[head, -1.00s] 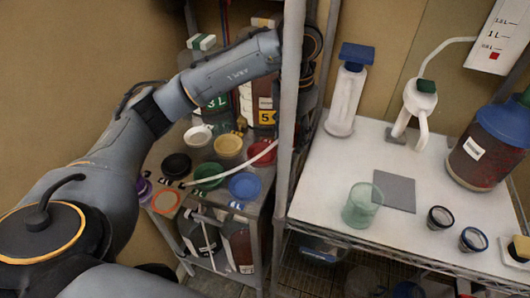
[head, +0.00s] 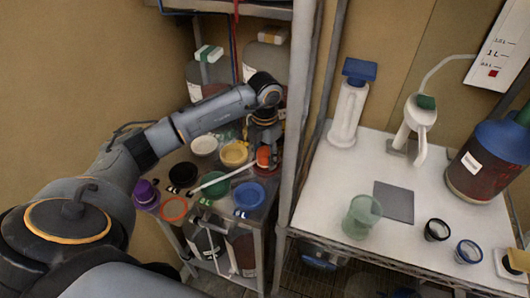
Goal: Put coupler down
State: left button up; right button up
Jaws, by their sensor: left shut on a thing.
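My left gripper (head: 266,160) points down at the back right of the small grey rack on the left. It is shut, low over the red lid (head: 263,170). The thing between its fingers is mostly hidden; a small orange-red part (head: 263,154) shows at the fingers. I cannot tell whether this is the coupler or whether it touches the lid. A thin white tube (head: 222,180) runs from the front left of the rack top to the fingers. My right gripper is out of view.
White, yellow, black, green and blue lids (head: 249,194) crowd the rack top, with a purple one (head: 146,192) at its left. A metal post (head: 294,130) stands just right of the gripper. A white table (head: 330,200) holds a green cup (head: 361,216) and a grey mat (head: 394,201).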

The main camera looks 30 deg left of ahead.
pick_arm(q)
jog(key=shift+f, duration=0.15)
jog(key=o, duration=1.4)
jog(key=shift+c, duration=0.2)
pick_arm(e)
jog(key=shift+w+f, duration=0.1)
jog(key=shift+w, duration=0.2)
